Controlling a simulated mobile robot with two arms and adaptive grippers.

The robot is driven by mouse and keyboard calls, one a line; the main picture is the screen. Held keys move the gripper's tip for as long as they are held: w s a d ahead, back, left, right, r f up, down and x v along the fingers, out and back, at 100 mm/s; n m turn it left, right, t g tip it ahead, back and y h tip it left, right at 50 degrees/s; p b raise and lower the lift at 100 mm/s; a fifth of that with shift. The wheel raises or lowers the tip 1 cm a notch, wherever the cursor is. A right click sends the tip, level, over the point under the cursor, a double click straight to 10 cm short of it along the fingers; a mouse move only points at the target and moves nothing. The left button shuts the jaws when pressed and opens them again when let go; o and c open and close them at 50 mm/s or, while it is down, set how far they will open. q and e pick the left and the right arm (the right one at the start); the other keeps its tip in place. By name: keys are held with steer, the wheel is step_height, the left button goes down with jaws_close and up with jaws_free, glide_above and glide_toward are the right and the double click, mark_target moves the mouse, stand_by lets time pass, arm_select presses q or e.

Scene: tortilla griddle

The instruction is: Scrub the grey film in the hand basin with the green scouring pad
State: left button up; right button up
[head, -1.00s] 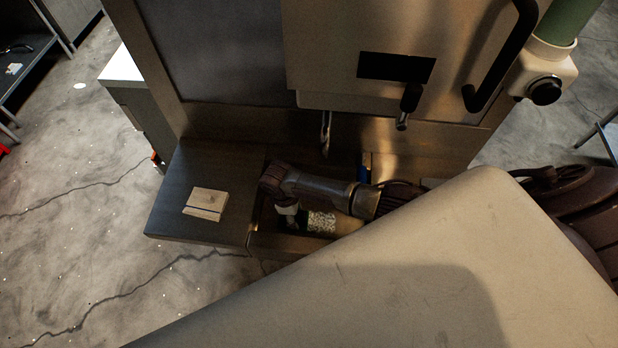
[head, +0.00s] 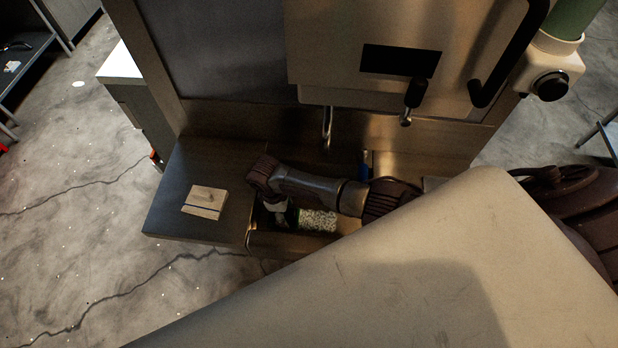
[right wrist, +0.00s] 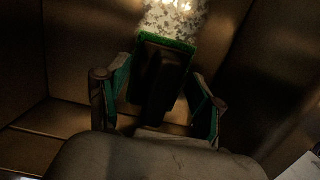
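The hand basin (head: 258,241) is sunk in the steel counter under the tap. The grey film (head: 317,220) is a pale speckled patch on its floor; it also shows at the top of the right wrist view (right wrist: 172,17). My right gripper (head: 281,216) reaches down into the basin, left of the film. In the right wrist view its fingers (right wrist: 162,68) close on both sides of the dark-bodied green scouring pad (right wrist: 178,43). The pad lies at the film's near edge and covers part of that view; its contact underneath is hidden. My left gripper is not in view.
A light wooden block (head: 205,203) with a dark band lies on the counter left of the basin. The tap (head: 327,128) hangs over the basin's back. A small blue item (head: 366,163) stands at the back right. The basin walls are close around the gripper.

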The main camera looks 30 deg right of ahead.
steer(key=shift+f+b, duration=0.35)
steer(key=shift+f, duration=0.05)
steer(key=shift+s, duration=0.1)
jaws_close()
step_height(320, 180, up, 5)
steer(key=p, duration=0.5)
steer(key=shift+r, duration=0.15)
